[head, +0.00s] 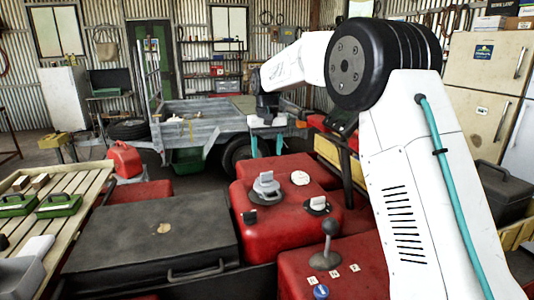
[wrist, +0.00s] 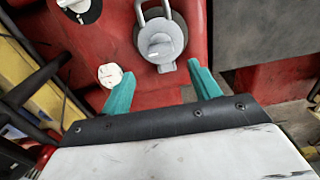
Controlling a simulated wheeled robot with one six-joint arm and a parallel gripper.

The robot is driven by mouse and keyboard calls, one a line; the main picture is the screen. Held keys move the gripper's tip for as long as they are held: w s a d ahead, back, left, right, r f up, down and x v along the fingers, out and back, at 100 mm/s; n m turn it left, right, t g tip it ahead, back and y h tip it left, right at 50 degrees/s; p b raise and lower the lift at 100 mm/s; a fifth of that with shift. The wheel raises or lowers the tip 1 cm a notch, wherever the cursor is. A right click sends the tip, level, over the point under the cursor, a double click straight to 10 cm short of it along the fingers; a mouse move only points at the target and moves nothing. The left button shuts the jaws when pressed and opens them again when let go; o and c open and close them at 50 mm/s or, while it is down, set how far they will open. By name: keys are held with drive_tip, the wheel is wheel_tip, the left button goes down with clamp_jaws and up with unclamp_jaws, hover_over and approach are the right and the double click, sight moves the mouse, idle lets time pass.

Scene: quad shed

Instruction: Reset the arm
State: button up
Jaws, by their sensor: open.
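My gripper (head: 266,148) hangs from my white arm near the middle of the head view, pointing down above the far part of a red body. Its two teal fingers are apart with nothing between them. In the wrist view the open fingers (wrist: 161,80) point toward the red top, clear of the round grey fitting (wrist: 160,42) with a raised loop. A white octagonal cap (wrist: 110,75) shows near the left finger. The same grey fitting (head: 266,186) and white cap (head: 300,178) show below my gripper in the head view.
A black case (head: 150,245) lies left of the red body (head: 285,220). A black-knobbed lever (head: 328,245) stands at the front. A slatted bench (head: 85,190) with green boxes is at left, a grey trailer (head: 200,115) behind, and cream cabinets (head: 490,75) at right.

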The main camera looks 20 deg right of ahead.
drive_tip(key=shift+f, duration=0.1)
drive_tip(key=s+d+t, duration=0.1)
drive_tip(key=s+d, duration=0.2)
drive_tip(key=s, duration=4.6)
drive_tip(key=shift+f, duration=0.15)
